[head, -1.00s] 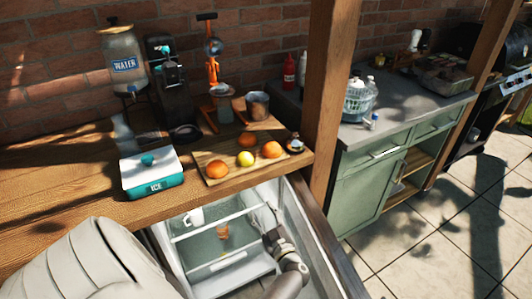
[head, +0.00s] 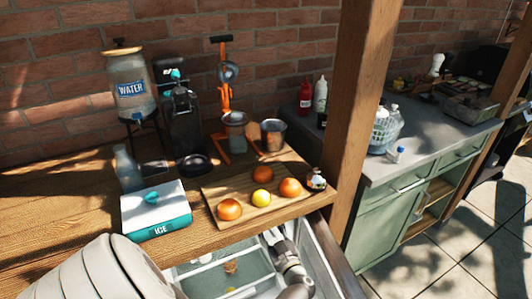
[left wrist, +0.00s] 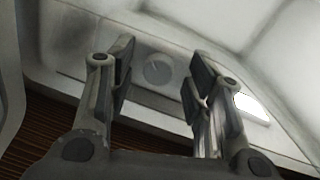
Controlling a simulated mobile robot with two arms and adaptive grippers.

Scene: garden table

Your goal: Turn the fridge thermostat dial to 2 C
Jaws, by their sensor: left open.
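The fridge (head: 325,258) is open below the wooden counter in the head view, with white walls and shelves. In the left wrist view, the round grey thermostat dial (left wrist: 158,69) sits on a pale panel inside it. Its markings are too blurred to read. My left gripper (left wrist: 160,72) is open, with one finger on each side of the dial in the picture. I cannot tell whether the fingers touch it. In the head view this gripper (head: 273,238) reaches into the fridge, its tips partly hidden under the counter edge. My right gripper is not in view.
A lit white lamp (left wrist: 252,108) is right of the fingers. The fridge holds a small orange-brown item (head: 231,267). On the counter above are an ice box (head: 156,211) and a board (head: 247,217) with fruit. A wooden post (head: 360,110) stands at right.

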